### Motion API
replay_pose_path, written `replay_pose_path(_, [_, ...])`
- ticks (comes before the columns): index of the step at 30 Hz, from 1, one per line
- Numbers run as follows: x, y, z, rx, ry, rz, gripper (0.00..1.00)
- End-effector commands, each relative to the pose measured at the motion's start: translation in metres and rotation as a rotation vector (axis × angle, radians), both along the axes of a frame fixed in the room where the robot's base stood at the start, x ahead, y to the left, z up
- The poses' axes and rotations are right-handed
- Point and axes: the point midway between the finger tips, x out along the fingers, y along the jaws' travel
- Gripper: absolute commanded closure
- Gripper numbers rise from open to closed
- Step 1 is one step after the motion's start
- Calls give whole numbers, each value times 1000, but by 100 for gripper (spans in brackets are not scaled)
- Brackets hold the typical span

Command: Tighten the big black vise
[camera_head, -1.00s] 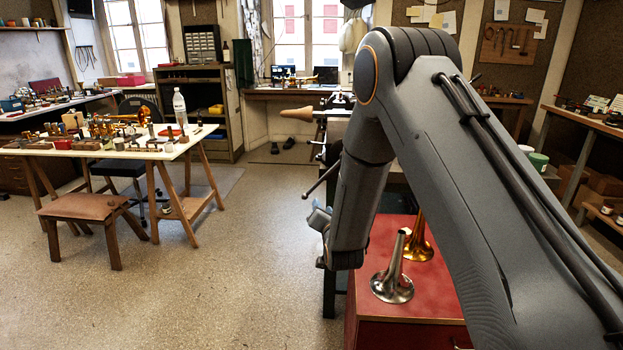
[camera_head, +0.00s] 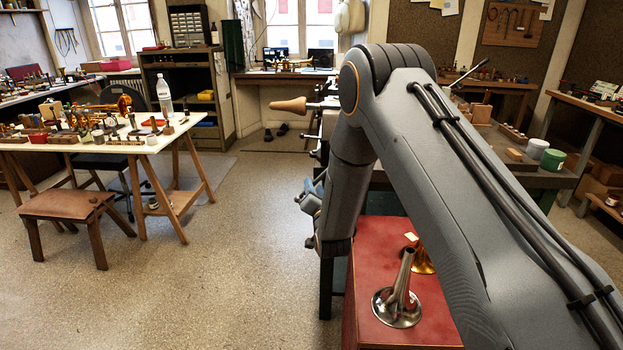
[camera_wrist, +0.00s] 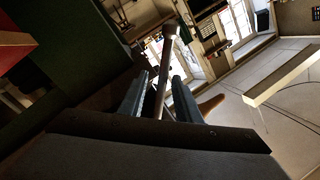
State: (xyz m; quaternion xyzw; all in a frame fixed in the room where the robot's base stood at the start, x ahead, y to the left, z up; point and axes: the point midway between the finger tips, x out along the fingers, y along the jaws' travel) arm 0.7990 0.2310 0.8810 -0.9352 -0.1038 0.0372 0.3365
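My gripper (camera_head: 309,200) hangs at the left end of my arm, beside the workbench edge. In the wrist view its two bluish fingers (camera_wrist: 160,92) stand apart, one on each side of a thin metal bar with a knobbed end (camera_wrist: 170,32), which looks like the vise handle. Narrow gaps seem to show between the bar and the fingers, so the gripper looks open around it. In the head view, a short dark piece (camera_head: 316,154) sticks out left of my arm, perhaps part of the vise. The big black vise's body is mostly hidden behind my arm.
A wooden cone-shaped piece (camera_head: 289,105) juts out left of the bench. A red-topped cabinet (camera_head: 375,265) with a silver horn bell (camera_head: 398,300) stands below my arm. A worktable (camera_head: 150,143) and a stool (camera_head: 68,207) are at left. The floor between is clear.

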Motion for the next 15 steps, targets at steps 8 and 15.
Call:
replay_pose_path(8, [39,13,0,0,0,5,70])
replay_pose_path(15, [54,14,0,0,1,2,70])
